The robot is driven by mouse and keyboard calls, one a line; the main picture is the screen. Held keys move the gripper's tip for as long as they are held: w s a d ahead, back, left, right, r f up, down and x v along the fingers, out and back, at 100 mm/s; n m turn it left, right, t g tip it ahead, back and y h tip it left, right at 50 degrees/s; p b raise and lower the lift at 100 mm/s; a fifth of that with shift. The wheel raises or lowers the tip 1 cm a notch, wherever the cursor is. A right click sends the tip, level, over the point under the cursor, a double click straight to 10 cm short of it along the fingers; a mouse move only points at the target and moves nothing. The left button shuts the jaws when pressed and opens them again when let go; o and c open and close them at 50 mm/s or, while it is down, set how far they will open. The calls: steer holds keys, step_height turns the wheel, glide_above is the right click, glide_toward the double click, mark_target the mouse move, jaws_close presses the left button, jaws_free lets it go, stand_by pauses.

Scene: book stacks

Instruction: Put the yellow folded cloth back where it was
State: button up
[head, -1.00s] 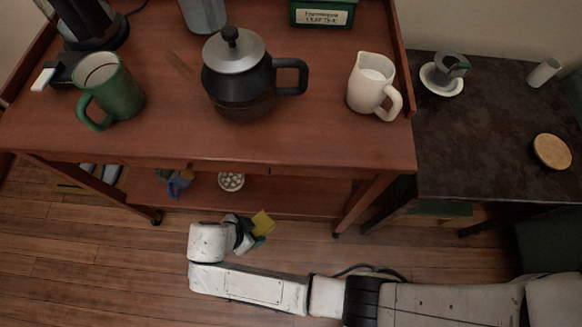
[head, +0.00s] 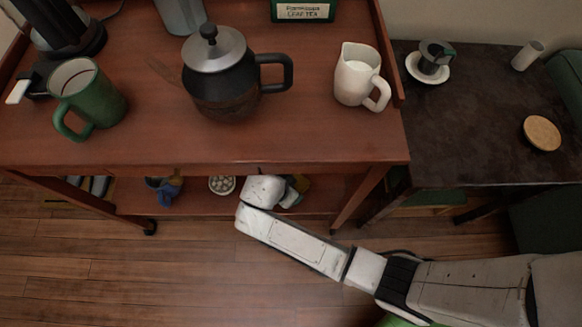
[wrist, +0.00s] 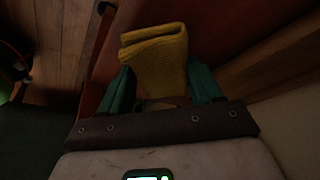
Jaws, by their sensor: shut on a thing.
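The yellow folded cloth (wrist: 155,58) is held between the two green fingers of my gripper (wrist: 163,84) in the wrist view. Its folded edge points away from the palm. In the head view my gripper (head: 292,190) is at the lower shelf (head: 330,192) of the wooden cart, under the top's front edge. The cloth is mostly hidden there by my wrist and the cart top. I cannot tell whether the cloth touches the shelf.
On the cart top (head: 290,135) stand a green mug (head: 92,98), a dark kettle (head: 218,85) and a white jug (head: 355,78). A bowl of white round things (head: 222,185) and a blue cloth (head: 167,192) are left on the lower shelf. A dark table (head: 450,150) stands right.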

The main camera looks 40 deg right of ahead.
steer(key=shift+a+b+x, duration=0.1)
steer(key=shift+b+x, duration=0.4)
steer(key=shift+x, duration=0.4)
steer(key=shift+a+b+x, duration=0.15)
steer(key=shift+b+x, duration=0.35)
steer(key=shift+x, duration=0.4)
steer(key=shift+f, duration=0.15)
steer(key=shift+f, duration=0.1)
steer(key=o, duration=1)
steer(key=p+v, duration=0.2)
steer(key=v, duration=0.4)
steer(key=shift+a+p, duration=0.1)
steer(key=shift+p, duration=0.3)
steer(key=a, duration=0.3)
steer(key=s+a, duration=0.1)
steer(key=a, duration=0.3)
steer(key=s+a, duration=0.1)
steer(key=a, duration=0.3)
steer(key=shift+a+f, duration=0.2)
steer(key=shift+f, duration=0.1)
